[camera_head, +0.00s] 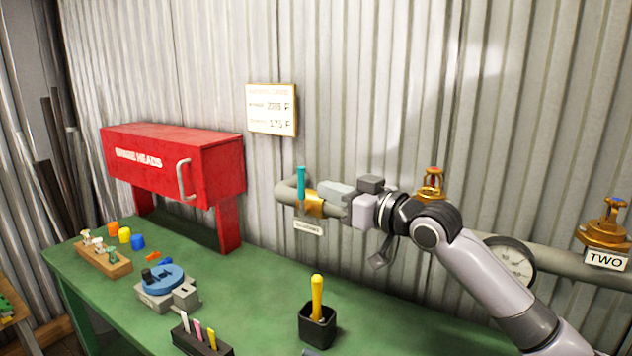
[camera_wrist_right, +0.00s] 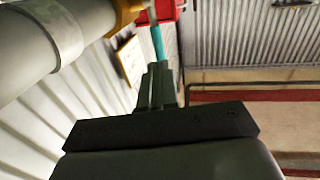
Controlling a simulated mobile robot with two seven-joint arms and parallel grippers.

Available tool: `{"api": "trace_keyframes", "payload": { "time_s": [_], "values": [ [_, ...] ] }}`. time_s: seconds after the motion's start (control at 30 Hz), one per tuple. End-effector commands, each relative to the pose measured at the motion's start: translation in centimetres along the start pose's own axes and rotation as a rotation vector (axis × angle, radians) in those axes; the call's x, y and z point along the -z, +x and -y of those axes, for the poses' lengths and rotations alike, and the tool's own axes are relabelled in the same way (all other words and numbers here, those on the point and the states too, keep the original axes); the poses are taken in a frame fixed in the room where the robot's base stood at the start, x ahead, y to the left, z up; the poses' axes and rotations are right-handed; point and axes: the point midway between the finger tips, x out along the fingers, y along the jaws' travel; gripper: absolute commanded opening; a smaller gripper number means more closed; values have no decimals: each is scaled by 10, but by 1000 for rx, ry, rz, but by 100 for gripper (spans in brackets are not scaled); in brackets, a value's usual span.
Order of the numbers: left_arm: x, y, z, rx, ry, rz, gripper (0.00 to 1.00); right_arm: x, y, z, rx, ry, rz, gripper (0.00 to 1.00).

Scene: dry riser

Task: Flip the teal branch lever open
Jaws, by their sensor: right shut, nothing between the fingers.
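The teal branch lever (camera_head: 301,186) stands upright on a brass valve (camera_head: 314,203) at the bend of the grey pipe. In the right wrist view the teal lever (camera_wrist_right: 157,42) shows just past the fingertips. My right gripper (camera_head: 343,212) is shut and empty, immediately right of the lever and valve. In the right wrist view its fingers (camera_wrist_right: 157,68) line up with the lever; whether they touch it I cannot tell. My left gripper is not in view.
A red cabinet (camera_head: 170,165) stands at the left on the green bench (camera_head: 265,290). A gauge (camera_head: 510,262) and brass valves, one labelled TWO (camera_head: 604,232), are on the pipe at right. A black cup (camera_head: 317,326) with a yellow-handled tool stands below.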

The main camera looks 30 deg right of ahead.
Motion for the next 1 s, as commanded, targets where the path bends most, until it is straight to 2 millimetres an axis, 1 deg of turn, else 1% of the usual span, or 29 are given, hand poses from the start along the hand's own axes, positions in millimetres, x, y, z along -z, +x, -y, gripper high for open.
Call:
{"api": "trace_keyframes", "payload": {
  "time_s": [0.03,0.1,0.3,0.47,0.87,1.0],
  "values": [
    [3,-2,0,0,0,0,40,3,8,0,1,5,-2,0],
    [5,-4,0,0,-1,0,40,3,18,0,1,3,-2,0],
    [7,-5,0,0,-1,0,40,2,36,0,0,1,-2,0],
    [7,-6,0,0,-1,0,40,0,40,0,0,0,-1,0],
    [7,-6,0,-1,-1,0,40,0,42,0,0,0,-1,0],
    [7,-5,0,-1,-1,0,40,1,47,-2,0,1,-2,0]
  ]
}}
